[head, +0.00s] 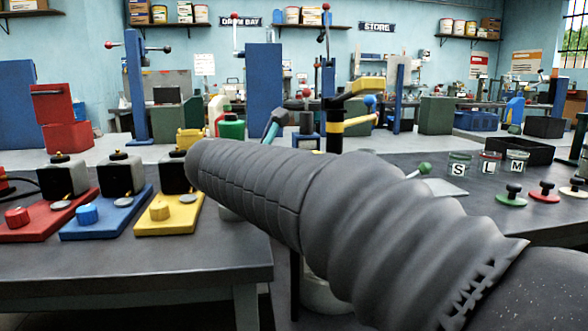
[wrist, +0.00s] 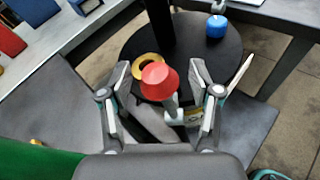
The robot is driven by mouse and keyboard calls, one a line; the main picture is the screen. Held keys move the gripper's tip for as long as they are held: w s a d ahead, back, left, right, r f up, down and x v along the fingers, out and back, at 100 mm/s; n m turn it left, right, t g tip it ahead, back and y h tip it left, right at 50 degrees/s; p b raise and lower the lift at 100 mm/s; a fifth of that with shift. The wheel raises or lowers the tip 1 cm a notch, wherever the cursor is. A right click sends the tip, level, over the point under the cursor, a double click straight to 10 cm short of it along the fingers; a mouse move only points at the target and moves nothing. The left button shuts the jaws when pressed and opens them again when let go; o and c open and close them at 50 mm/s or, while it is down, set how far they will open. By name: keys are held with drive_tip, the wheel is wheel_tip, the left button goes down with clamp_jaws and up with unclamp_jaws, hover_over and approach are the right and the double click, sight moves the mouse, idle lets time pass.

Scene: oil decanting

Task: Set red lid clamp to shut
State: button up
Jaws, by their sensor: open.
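A red tapered knob (wrist: 160,82), which looks like the handle of the red lid clamp, stands between my fingers in the wrist view. Below it is a pale stem with a yellow part; the rest of the clamp is hidden. My gripper (wrist: 160,73) is open, with one finger on each side of the knob and gaps between. In the head view my gripper (head: 274,126) is partly hidden by my arm, near a dark post with yellow parts (head: 336,125). I cannot make out the red knob there.
A dark round plate (wrist: 213,65) carries a black post, a yellow ring (wrist: 147,66) and a blue knob (wrist: 216,27). Red, blue and yellow bases (head: 170,215) stand on the left bench. Labelled jars (head: 488,164) and several knobs (head: 511,196) are on the right bench.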

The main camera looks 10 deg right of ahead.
drive_tip(key=v, duration=1.1)
drive_tip(key=shift+s+a, duration=0.25)
drive_tip(key=s+d+f+m+g+y, duration=0.2)
drive_tip(key=s+d+f+m, duration=0.25)
drive_tip(key=f, duration=0.25)
drive_tip(key=s+d+f+m+g+y, duration=0.2)
drive_tip(key=s+d+f+m, duration=0.2)
drive_tip(key=d+f, duration=0.15)
drive_tip(key=s+a+f+m+y, duration=0.2)
drive_tip(key=s+f+m+y, duration=0.5)
drive_tip(key=s+f+m, duration=0.5)
drive_tip(key=shift+s+a+f+m, duration=0.25)
drive_tip(key=shift+s+f+m, duration=0.05)
drive_tip(key=shift+f+m, duration=1.45)
